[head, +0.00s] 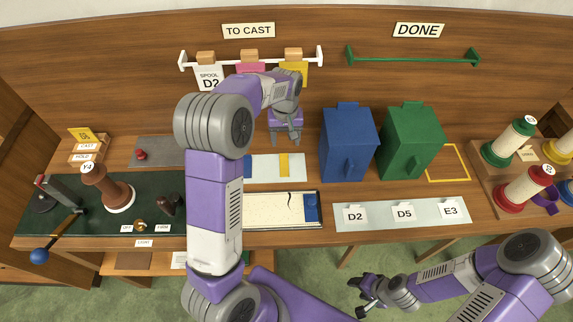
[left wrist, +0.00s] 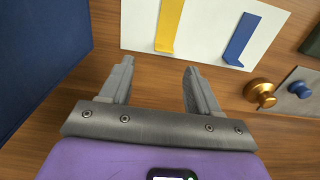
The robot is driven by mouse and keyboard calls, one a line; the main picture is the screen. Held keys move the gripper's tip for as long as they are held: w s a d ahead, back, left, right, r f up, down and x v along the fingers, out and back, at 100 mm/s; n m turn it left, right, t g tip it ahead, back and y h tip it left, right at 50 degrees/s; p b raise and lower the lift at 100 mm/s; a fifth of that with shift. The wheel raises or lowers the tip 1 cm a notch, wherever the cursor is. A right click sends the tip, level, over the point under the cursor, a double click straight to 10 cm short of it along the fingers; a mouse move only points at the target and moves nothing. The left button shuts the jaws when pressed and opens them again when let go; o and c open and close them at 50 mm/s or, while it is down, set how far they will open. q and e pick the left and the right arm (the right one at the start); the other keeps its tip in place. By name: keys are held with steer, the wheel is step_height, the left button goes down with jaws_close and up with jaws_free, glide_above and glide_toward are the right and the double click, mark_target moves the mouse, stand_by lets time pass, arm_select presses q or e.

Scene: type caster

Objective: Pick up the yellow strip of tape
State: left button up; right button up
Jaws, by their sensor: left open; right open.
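The yellow strip of tape (head: 284,164) lies flat on a white card (head: 298,174) on the desk, left of the blue box. It also shows in the left wrist view (left wrist: 170,25), beyond the fingertips, with a bent lower end. My left gripper (head: 287,142) is open and empty, pointing down above the desk just behind the card; its fingers in the left wrist view (left wrist: 158,65) are apart from the strip. My right gripper (head: 360,295) is open and empty, low in front of the desk.
A blue box (head: 347,150) and green box (head: 409,145) stand right of the card. A long tray (head: 280,222) lies in front. Brass and blue knobs (left wrist: 262,92) are nearby.

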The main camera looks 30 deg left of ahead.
mark_target(284, 165)
arm_select(q)
steer(key=shift+s+f, duration=0.15)
steer(key=shift+f, duration=0.4)
steer(key=f, duration=0.2)
steer(key=f+b, duration=0.1)
steer(key=f, duration=0.2)
steer(key=shift+s+a+f, duration=0.1)
steer(key=shift+a+f, duration=0.15)
steer(key=shift+f, duration=0.05)
steer(key=c, duration=1.1)
